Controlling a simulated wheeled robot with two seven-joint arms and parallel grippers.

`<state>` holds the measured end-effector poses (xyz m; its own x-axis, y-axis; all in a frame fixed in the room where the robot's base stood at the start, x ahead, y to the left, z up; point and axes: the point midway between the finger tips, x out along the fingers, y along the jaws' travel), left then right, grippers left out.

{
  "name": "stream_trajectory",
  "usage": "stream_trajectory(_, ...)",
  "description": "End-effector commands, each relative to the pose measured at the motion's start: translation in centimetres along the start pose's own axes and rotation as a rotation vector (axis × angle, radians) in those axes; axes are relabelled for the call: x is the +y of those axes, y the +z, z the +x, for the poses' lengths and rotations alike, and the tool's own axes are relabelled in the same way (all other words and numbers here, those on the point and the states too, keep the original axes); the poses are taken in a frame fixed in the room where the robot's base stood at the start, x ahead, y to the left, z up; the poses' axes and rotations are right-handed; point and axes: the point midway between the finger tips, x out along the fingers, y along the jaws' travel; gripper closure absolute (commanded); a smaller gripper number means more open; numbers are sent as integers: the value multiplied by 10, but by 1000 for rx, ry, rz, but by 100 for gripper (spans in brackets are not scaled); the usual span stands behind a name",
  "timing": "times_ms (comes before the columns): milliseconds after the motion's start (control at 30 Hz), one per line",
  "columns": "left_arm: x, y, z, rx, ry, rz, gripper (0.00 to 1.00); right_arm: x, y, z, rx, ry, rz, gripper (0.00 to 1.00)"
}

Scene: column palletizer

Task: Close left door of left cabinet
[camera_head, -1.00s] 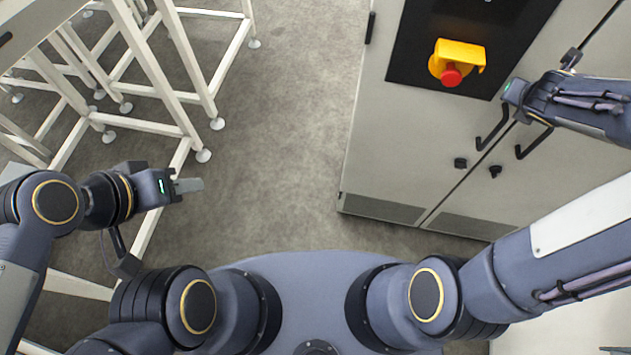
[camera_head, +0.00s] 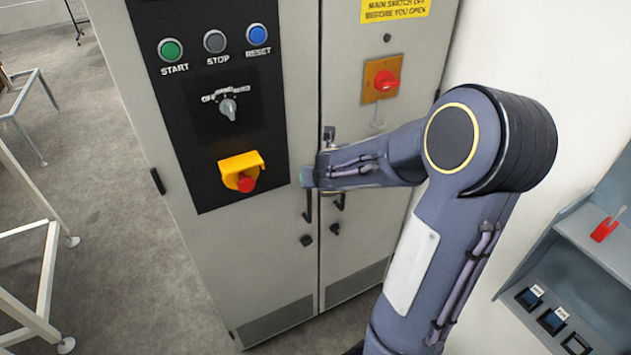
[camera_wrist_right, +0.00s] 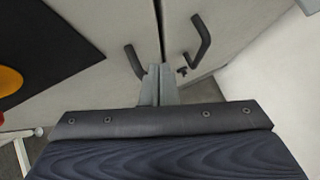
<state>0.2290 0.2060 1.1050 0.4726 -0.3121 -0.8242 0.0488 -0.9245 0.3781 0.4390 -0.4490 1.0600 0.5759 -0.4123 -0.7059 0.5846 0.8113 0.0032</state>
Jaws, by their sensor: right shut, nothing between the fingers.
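The left door (camera_head: 240,265) of the grey cabinet carries a black control panel and looks flush with the right door (camera_head: 350,240) in the head view. A thin dark seam runs between them. The left door handle (camera_head: 308,206) and right door handle (camera_head: 339,200) flank the seam; in the wrist view the left handle (camera_wrist_right: 134,62) and right handle (camera_wrist_right: 201,36) show too. My right gripper (camera_wrist_right: 158,72) is shut and empty, its fingertips close to the seam by the left handle. Contact cannot be told. My left gripper is out of the head view.
A yellow-guarded red emergency stop (camera_head: 241,172) sticks out of the panel. A red main switch (camera_head: 385,81) is on the right door. A white frame (camera_head: 40,285) stands at left. A grey shelf (camera_head: 575,255) is at lower right. Floor is open left of the cabinet.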

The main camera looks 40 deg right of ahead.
Motion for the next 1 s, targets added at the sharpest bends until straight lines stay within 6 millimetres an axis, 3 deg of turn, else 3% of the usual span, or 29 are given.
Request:
stream_trajectory(500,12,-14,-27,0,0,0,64,-20,4,-77,0,0,0,100)
stream_trajectory(867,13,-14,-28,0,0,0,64,-22,1,-83,3,-1,1,100)
stream_trajectory(1000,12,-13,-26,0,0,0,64,-22,-5,-90,19,2,163,100)
